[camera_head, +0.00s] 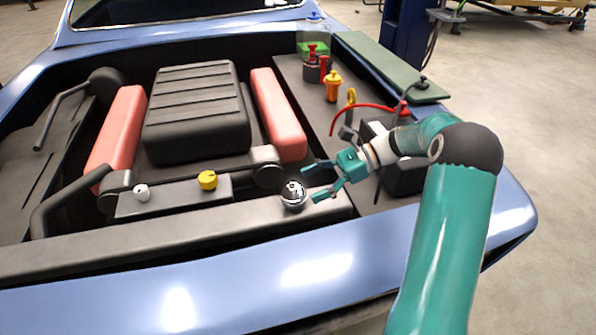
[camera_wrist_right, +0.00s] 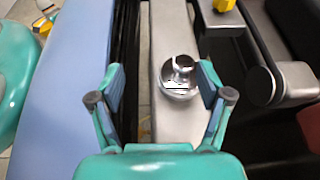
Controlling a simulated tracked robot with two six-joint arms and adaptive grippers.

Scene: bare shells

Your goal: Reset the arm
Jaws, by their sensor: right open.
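My right gripper (camera_head: 312,182) is open and empty over the front right of the car's engine bay. Its two fingers point left toward a round shiny metal cap (camera_head: 293,194) on the grey front crossbar (camera_head: 250,221). In the right wrist view the open fingers (camera_wrist_right: 160,97) stand on either side of the same metal cap (camera_wrist_right: 180,78), which appears between and beyond the tips. Whether the fingers touch the cap I cannot tell, but nothing is gripped. My left gripper is in neither view.
The engine bay holds a dark ribbed engine cover (camera_head: 197,110), red covers (camera_head: 278,115), a yellow cap (camera_head: 207,180) and a white cap (camera_head: 142,192). A red cable (camera_head: 365,107) and black battery lie near my right arm. A green mat (camera_head: 390,66) covers the right fender.

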